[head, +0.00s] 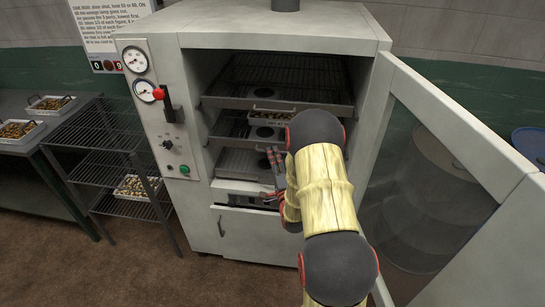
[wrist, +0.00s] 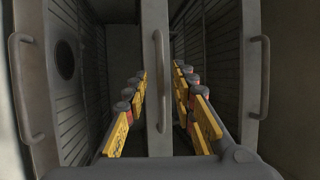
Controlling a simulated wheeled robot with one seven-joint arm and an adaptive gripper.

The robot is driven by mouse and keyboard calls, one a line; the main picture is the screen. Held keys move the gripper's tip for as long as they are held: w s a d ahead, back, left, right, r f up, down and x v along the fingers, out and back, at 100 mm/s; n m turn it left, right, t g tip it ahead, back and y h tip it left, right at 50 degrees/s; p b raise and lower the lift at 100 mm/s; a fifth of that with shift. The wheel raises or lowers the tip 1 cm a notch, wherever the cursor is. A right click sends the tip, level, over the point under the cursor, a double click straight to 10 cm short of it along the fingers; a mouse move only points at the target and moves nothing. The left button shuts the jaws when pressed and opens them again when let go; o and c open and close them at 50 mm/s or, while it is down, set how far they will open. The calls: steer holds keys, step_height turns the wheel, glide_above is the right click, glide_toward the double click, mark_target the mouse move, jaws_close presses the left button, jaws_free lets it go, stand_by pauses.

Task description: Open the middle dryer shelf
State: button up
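The dryer (head: 286,33) stands open in the head view, with wire shelves stacked inside. The middle shelf (head: 232,131) sits inside the cabinet between the top shelf (head: 278,104) and a lower shelf (head: 238,162). In the wrist view, which is turned on its side, three bar handles show; the central handle (wrist: 160,80) is on a grey shelf front. My gripper (wrist: 160,78) is open, its yellow fingers on both sides of this central front, with visible gaps. In the head view my gripper (head: 275,170) is at the dryer opening, partly hidden by my arm.
The dryer door (head: 462,130) with its window stands open at right. A small tray (head: 270,116) with a label is inside the dryer. A wire rack (head: 100,137) and a table with trays (head: 18,130) stand at left. A blue drum (head: 530,143) is at far right.

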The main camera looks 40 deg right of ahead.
steer(key=shift+w+d, duration=0.2)
steer(key=shift+w, duration=0.2)
jaws_close()
stand_by(0.8)
